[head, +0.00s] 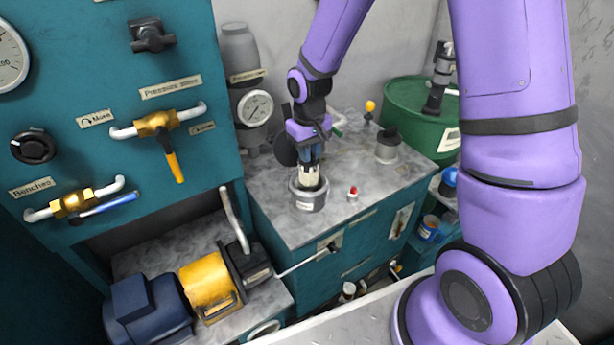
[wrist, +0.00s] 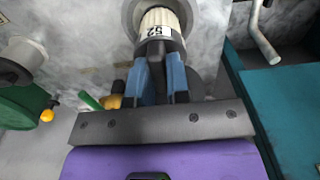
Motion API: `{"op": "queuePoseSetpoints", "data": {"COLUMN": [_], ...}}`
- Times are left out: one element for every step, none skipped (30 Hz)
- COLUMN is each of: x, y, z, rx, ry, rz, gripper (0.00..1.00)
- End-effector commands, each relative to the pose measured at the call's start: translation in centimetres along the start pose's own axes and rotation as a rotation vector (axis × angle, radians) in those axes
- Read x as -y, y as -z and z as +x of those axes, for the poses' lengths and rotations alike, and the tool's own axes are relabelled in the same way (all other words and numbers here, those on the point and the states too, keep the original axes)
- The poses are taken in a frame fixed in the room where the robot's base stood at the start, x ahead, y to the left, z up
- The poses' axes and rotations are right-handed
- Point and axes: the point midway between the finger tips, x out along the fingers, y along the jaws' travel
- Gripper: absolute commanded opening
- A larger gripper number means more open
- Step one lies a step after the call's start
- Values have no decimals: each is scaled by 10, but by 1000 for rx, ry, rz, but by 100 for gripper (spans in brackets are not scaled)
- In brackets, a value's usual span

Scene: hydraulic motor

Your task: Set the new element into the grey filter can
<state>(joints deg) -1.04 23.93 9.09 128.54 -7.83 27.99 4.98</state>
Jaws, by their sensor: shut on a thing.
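The new element (head: 309,176) is a cream pleated cylinder with a dark top. It stands about upright, its lower end inside the mouth of the grey filter can (head: 307,201) on the marble-topped cabinet. My gripper (head: 310,153) is above the can, its blue fingers shut on the element's dark top. In the wrist view the fingers (wrist: 160,82) hold that top, and the element (wrist: 160,22) shows a white label reading 52. The can's rim (wrist: 129,14) shows around its far end. The element's bottom is hidden inside the can, so I cannot tell whether it touches the floor.
A small red-topped item (head: 353,194) stands right of the can. A dark-topped grey pot (head: 387,147) and a green drum (head: 408,105) are farther back. A bent pipe lever (head: 232,218) rises to the left. The marble top (head: 350,222) is bare near its front edge.

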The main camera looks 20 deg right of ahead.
Motion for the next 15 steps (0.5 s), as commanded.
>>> {"op": "queuePoseSetpoints", "data": {"x": [0,0,0,0,0,0,0,0,0,0,0,0,0,0,0], "y": [-1,-1,-1,0,0,0,0,0,0,0,0,0,-1,-1,0], "z": [9,13,17,19,21,23,24,26,29,31,35,40,44,49,54], "rx": [4,3,3,2,1,0,0,1,2,2,2,2,3,4,3], "ry": [1,1,0,0,0,0,0,0,0,0,0,0,0,0,0], "rz": [0,0,0,0,0,0,0,0,0,0,0,0,0,0,0], "gripper": [0,0,0,0,0,0,0,0,0,0,0,0,0,0,0]}}
